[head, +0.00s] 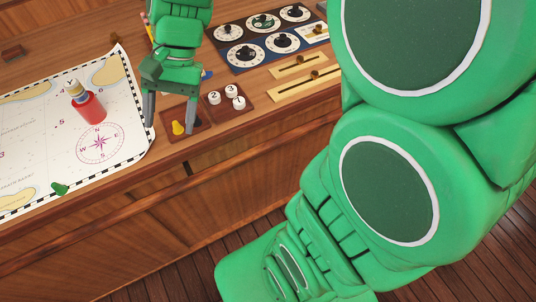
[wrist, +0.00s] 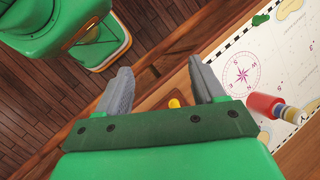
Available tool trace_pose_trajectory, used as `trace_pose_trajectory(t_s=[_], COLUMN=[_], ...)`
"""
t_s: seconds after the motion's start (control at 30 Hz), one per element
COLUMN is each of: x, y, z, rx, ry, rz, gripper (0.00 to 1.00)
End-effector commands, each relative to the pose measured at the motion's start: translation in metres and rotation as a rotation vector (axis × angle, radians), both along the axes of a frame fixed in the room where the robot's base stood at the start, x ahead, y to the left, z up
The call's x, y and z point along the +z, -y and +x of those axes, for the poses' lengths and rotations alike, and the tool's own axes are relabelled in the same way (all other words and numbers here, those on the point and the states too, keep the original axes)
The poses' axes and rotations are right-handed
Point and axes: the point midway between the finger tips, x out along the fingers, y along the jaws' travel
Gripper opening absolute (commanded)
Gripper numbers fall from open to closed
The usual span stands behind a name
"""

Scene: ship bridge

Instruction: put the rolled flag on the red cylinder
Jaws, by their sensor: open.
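The red cylinder (head: 91,107) stands upright on the chart at the left of the head view. On its top sits a short cream roll marked Y (head: 73,87), with a grey-blue band below it; I take this to be the rolled flag. In the wrist view the red cylinder (wrist: 264,105) is at the right edge, with the roll (wrist: 291,114) at its upper end. My gripper (head: 170,126) is open and empty, apart from both, to their right above the desk's front part. It also shows in the wrist view (wrist: 160,65).
A small tray (head: 194,124) with a yellow piece (head: 178,128) lies below my gripper, beside a tray of numbered white counters (head: 231,97). A dial panel (head: 262,38) and slider plates (head: 301,66) lie to the right. A green piece (head: 60,188) sits on the chart (head: 30,150).

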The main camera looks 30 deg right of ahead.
Motion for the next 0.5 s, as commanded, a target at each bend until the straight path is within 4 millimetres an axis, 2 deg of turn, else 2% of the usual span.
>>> trace_pose_trajectory(t_s=[0.1, 0.5], x=[-0.003, -0.019], y=[0.018, 0.083], z=[-0.027, -0.110], rx=[0.071, 0.322], ry=[0.042, 0.152], rz=[-0.053, -0.227], gripper=[0.69, 0.69])
